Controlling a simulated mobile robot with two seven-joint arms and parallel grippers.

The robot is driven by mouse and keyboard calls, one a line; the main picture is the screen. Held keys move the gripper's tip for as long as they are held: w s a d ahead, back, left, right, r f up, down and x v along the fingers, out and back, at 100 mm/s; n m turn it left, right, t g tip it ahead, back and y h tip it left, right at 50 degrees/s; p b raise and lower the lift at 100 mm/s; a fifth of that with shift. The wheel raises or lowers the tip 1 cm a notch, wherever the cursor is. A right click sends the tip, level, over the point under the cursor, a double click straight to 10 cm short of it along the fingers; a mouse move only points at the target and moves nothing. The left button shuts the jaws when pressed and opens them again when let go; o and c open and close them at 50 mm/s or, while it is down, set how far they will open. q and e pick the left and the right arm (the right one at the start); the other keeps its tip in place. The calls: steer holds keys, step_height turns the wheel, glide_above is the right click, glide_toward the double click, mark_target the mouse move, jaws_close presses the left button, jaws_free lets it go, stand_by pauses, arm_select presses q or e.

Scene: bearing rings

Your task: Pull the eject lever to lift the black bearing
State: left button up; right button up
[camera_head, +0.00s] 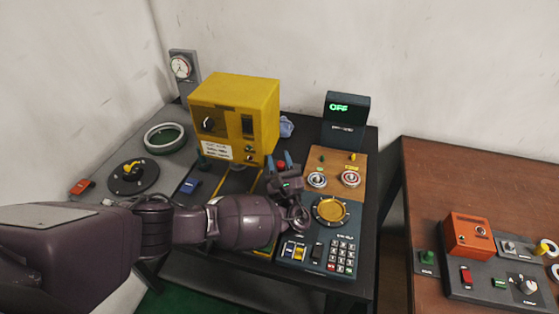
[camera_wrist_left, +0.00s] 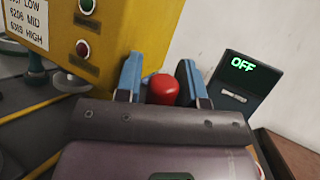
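My left gripper (camera_head: 279,160) has two blue fingers and is over the black table beside the yellow machine. In the left wrist view, its fingers (camera_wrist_left: 160,75) stand apart, one on each side of a round red knob (camera_wrist_left: 163,90). A small gap shows on the left of the knob; whether the right finger touches it is unclear. The same red knob (camera_head: 281,166) shows in the head view. Whether it tops the eject lever cannot be seen, as its lower part is hidden behind the gripper. I cannot make out the black bearing for certain. My right gripper is out of view.
The yellow machine (camera_head: 235,115) stands left of the gripper. A dark display reading OFF (camera_head: 345,120), a wooden dial panel (camera_head: 335,175), a gold round dish (camera_head: 330,209) and a keypad (camera_head: 342,256) are to the right. A brown table (camera_head: 430,170) stands farther right.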

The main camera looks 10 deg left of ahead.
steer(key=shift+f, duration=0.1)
